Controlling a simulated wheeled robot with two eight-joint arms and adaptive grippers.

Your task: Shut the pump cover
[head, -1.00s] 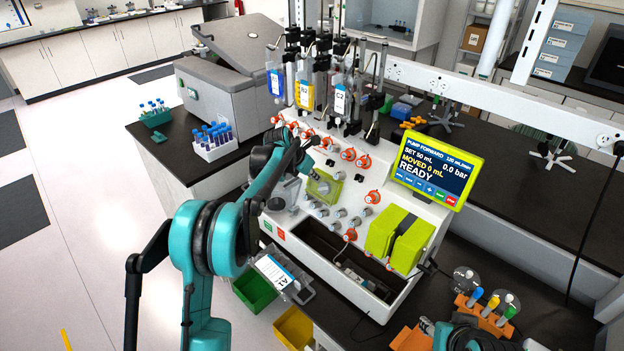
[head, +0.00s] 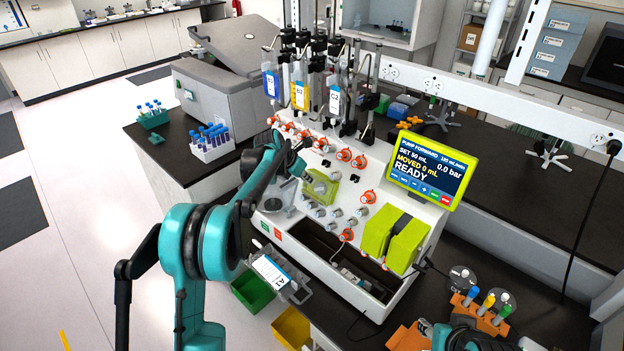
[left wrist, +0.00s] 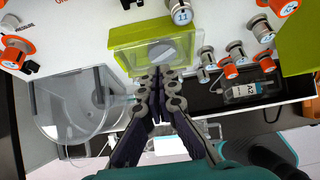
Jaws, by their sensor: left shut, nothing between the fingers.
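The white pump machine (head: 300,238) stands on the dark bench. A clear, rounded cover (left wrist: 68,112) lies over a grey round part at the left of the wrist view; I cannot tell whether it is open or shut. That part shows as a grey disc (head: 275,205) in the head view. Right of it is a lime-green housing (head: 321,186) with a clear window, also in the left wrist view (left wrist: 125,42). My left gripper (left wrist: 160,73) is shut and empty, its tips at the housing's lower edge; contact is unclear. It also shows in the head view (head: 298,168).
Orange knobs (head: 367,197) and grey knobs dot the panel near the housing. Two larger lime-green blocks (head: 380,235) and a READY screen (head: 430,177) are to the right.

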